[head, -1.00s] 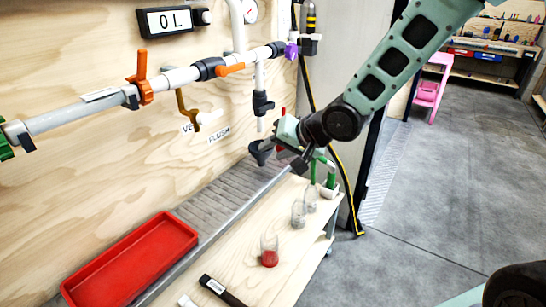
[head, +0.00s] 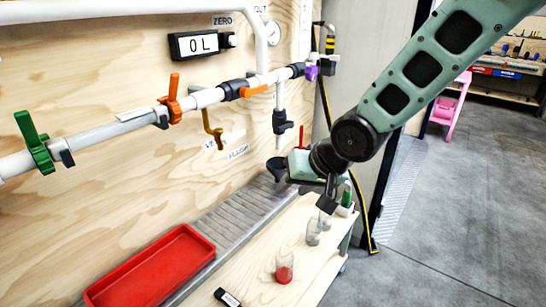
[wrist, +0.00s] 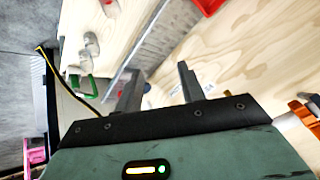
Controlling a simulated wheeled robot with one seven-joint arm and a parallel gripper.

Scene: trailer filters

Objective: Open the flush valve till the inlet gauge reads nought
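A FLUSH label (head: 238,151) is on the plywood wall below the pipe run. A brown-yellow lever (head: 212,128) hangs near it and a second, partly covered label. A downpipe with a dark fitting (head: 281,122) ends above a dark funnel (head: 277,166). A red handle (head: 302,135) shows just right of that pipe. I cannot tell which handle is the flush valve. A round gauge (head: 273,33) is at the top, its reading too small to tell. My gripper (head: 327,203) is right of the funnel, over the bench; in the wrist view its fingers (wrist: 160,82) stand apart, empty.
The pipe carries green (head: 34,143), orange (head: 174,98) and purple (head: 311,73) handles. A display (head: 200,44) reads 0 L. A red tray (head: 150,268) and a jar with red contents (head: 284,270) stand below. Open floor (head: 450,200) lies to the right.

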